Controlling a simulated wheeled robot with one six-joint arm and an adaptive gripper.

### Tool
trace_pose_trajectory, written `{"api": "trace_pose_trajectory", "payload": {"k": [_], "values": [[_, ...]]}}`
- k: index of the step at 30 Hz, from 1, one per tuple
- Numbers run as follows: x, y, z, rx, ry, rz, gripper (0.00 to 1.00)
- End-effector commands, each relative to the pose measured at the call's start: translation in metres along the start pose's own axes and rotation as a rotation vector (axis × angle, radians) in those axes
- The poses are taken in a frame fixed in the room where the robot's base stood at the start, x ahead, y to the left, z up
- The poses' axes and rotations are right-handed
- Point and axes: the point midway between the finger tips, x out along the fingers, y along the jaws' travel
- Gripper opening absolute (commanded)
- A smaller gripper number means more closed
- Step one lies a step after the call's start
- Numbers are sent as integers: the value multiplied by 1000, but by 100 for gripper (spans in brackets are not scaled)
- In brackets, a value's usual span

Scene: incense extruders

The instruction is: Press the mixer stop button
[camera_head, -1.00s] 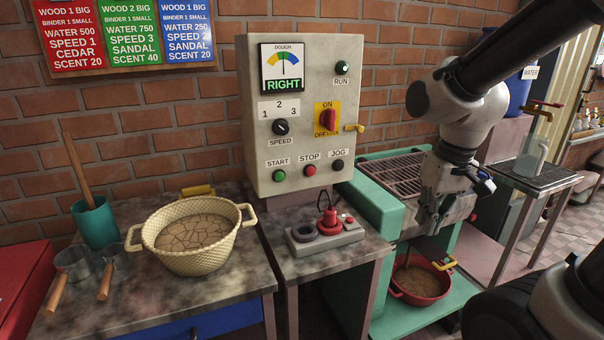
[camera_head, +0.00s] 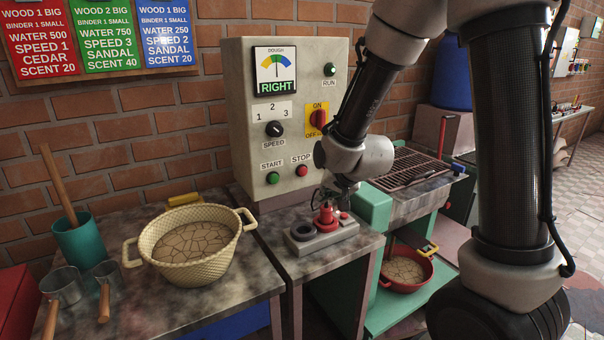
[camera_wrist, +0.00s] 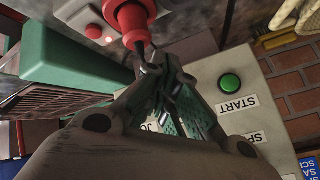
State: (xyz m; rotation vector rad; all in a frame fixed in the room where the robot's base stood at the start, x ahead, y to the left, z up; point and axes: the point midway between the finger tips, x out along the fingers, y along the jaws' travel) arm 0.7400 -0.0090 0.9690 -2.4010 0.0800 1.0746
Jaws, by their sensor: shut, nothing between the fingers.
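My gripper (camera_head: 330,200) points down in front of the box's lower right corner, just right of and below STOP, and hides the JOG button. In the wrist view my fingers (camera_wrist: 158,75) are shut and empty, with the START button (camera_wrist: 229,83) beyond them. STOP is hidden behind the gripper there. In the head view the fingertips are close above the red device; contact cannot be told.
A grey block (camera_head: 318,240) with a red device (camera_head: 326,215) and a dark ring stands on the metal table below the box. A woven basket (camera_head: 195,240) of dough sits left. A green machine (camera_head: 374,206) with a grille stands right, above a red bowl (camera_head: 408,280).

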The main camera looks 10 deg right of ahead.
Motion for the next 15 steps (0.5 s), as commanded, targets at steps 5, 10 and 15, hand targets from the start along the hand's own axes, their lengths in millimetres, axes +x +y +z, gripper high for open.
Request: {"api": "trace_pose_trajectory", "payload": {"k": [5, 10, 15], "values": [[0, 0, 0, -1, -1, 0, 0], [5, -4, -4, -2, -1, 0, 0], [19, -14, -14, -1, -1, 1, 0]]}}
